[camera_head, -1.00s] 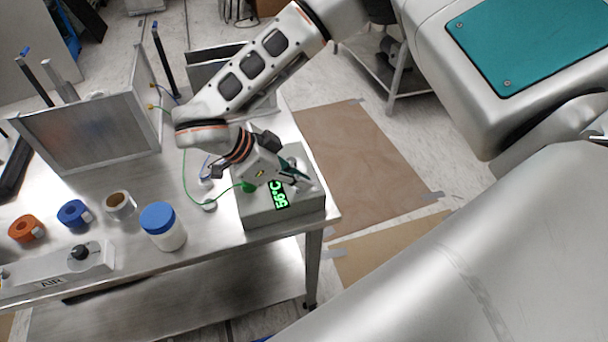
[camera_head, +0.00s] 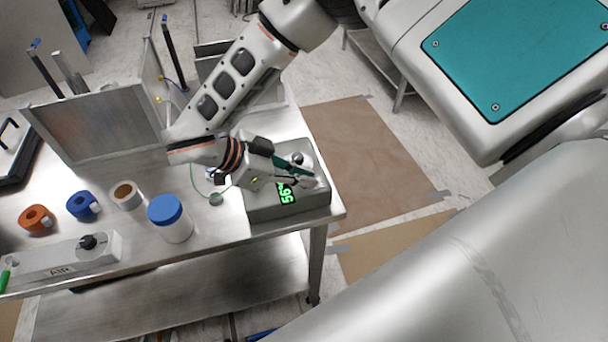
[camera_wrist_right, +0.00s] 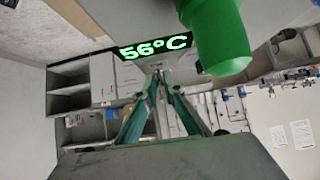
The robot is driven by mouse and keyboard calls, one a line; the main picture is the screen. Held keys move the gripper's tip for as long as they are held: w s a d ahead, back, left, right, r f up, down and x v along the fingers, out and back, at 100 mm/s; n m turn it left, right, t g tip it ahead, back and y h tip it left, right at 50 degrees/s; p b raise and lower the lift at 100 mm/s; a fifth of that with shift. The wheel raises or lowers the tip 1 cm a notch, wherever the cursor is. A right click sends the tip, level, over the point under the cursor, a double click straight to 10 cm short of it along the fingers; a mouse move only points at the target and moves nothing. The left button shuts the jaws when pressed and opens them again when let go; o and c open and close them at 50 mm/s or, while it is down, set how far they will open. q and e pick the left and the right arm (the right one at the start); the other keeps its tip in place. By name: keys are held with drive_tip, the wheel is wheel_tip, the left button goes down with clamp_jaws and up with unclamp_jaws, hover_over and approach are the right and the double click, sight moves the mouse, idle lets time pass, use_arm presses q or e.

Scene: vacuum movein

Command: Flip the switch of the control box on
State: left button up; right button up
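The control box (camera_head: 262,205) is a grey box at the right end of the metal table. It has a lit green 56°C display (camera_head: 287,193), also in the right wrist view (camera_wrist_right: 155,46). A black knob (camera_head: 298,158) shows on its top. A green cylinder (camera_wrist_right: 217,35) stands beside the display in the right wrist view. My right gripper (camera_head: 311,179) reaches over the box top beside the display. Its teal fingers (camera_wrist_right: 158,76) converge to near-touching tips, with nothing clearly held. The gripper hides part of the box. My left gripper is not in view.
A white jar with blue lid (camera_head: 170,218), tape rolls (camera_head: 83,205) and an AIR box (camera_head: 62,258) stand on the table (camera_head: 215,228) left of the control box. A metal panel (camera_head: 98,125) stands behind. Thin cables run near the gripper.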

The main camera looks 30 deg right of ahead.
drive_tip(key=shift+o, duration=1.1)
drive_tip(key=shift+a, duration=0.1)
drive_tip(key=v, duration=1.2)
